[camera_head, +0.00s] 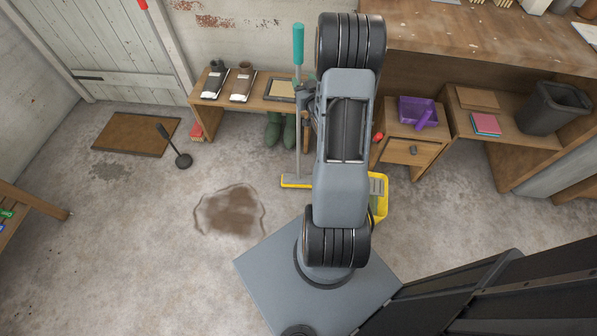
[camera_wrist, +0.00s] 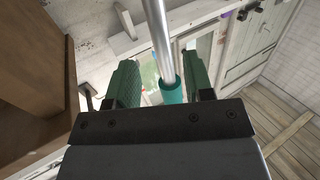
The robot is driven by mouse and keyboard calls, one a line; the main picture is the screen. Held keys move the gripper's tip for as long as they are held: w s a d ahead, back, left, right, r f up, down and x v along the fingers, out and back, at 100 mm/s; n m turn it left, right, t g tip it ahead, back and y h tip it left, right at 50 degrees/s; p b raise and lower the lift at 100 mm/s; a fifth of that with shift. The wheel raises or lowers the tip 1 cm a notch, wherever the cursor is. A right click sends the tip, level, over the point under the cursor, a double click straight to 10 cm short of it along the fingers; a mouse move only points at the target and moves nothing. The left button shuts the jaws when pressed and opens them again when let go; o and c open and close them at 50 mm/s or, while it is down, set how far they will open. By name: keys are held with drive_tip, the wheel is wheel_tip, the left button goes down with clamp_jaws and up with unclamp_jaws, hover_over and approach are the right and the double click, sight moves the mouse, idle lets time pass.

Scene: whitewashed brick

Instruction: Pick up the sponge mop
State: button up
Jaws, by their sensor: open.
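The sponge mop stands upright in the head view, with a teal grip (camera_head: 298,45) on top, a grey pole (camera_head: 298,150) and a yellow head (camera_head: 297,182) on the floor. My gripper (camera_head: 308,97) is at the upper part of the pole, partly hidden by my arm. In the wrist view my gripper (camera_wrist: 162,85) is open, with green finger pads on both sides. The mop's pole (camera_wrist: 160,35) and teal grip (camera_wrist: 171,88) show in the gap between the pads, with space on each side. I cannot tell how deep the pole sits between them.
A wooden bench (camera_head: 262,88) with shoes and a tray stands behind the mop, with green boots (camera_head: 281,132) below. A yellow bucket (camera_head: 379,205) is partly hidden by my arm. A small cabinet (camera_head: 408,152) stands right. A plunger (camera_head: 181,158) and brown puddle (camera_head: 230,211) lie left.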

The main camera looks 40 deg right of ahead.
sight(299, 76)
drive_tip(key=shift+x, duration=2.95)
drive_tip(key=shift+a, duration=0.15)
clamp_jaws()
